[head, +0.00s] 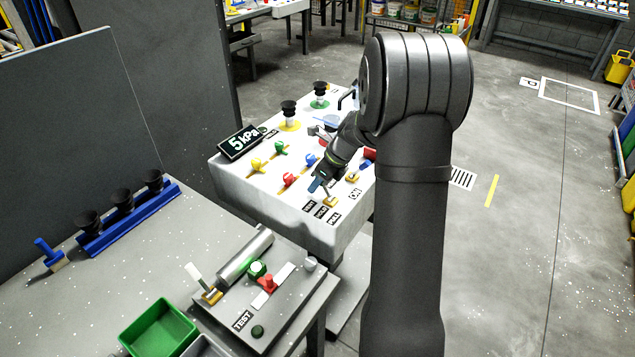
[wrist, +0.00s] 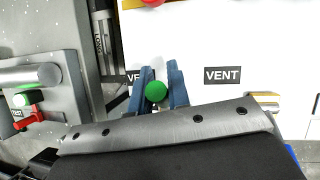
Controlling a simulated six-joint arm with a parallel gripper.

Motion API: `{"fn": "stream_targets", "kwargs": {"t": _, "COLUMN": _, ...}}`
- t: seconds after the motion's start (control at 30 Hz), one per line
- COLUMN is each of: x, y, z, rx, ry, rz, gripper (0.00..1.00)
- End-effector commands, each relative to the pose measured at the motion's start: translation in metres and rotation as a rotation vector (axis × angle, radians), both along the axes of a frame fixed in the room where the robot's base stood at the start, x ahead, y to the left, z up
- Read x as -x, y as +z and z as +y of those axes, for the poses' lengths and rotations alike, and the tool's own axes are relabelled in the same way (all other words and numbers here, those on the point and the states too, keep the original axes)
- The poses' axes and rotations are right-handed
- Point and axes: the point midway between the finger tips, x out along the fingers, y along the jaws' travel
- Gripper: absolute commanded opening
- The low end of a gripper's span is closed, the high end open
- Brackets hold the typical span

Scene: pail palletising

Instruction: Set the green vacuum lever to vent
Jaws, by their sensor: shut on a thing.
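The green lever's round knob (wrist: 156,92) shows in the wrist view between the two blue fingers of my gripper (wrist: 159,90). The fingers are shut on it. A label partly covered by the left finger, showing "VE" (wrist: 134,76), lies just left of the knob. A full "VENT" label (wrist: 222,75) lies to its right. In the head view my gripper (head: 318,185) is at the near side of the white panel box (head: 240,190), near the small printed labels (head: 321,212).
The box also carries a yellow knob (head: 256,163), a red knob (head: 289,178), another green knob (head: 281,147) and a "5 kPa" display (head: 240,143). A test plate (head: 290,300) with a green and a red knob lies on the near bench. A green bin (head: 160,330) stands beside it.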

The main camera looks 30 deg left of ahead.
Motion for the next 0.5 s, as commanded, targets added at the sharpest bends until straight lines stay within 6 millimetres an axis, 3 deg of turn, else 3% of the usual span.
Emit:
{"fn": "stream_targets", "kwargs": {"t": 0.27, "x": 0.0001, "y": -0.0009, "z": 0.0007, "rx": 0.001, "ry": 0.001, "rz": -0.001, "gripper": 0.0}}
{"fn": "stream_targets", "kwargs": {"t": 0.3, "x": 0.0002, "y": -0.0009, "z": 0.0006, "rx": 0.0, "ry": 0.001, "rz": 0.0, "gripper": 0.22}}
{"fn": "stream_targets", "kwargs": {"t": 0.37, "x": 0.0002, "y": -0.0009, "z": 0.0006, "rx": 0.0, "ry": 0.001, "rz": 0.0, "gripper": 0.34}}
{"fn": "stream_targets", "kwargs": {"t": 0.5, "x": 0.0003, "y": -0.0007, "z": 0.0005, "rx": 0.0, "ry": 0.001, "rz": 0.0, "gripper": 0.38}}
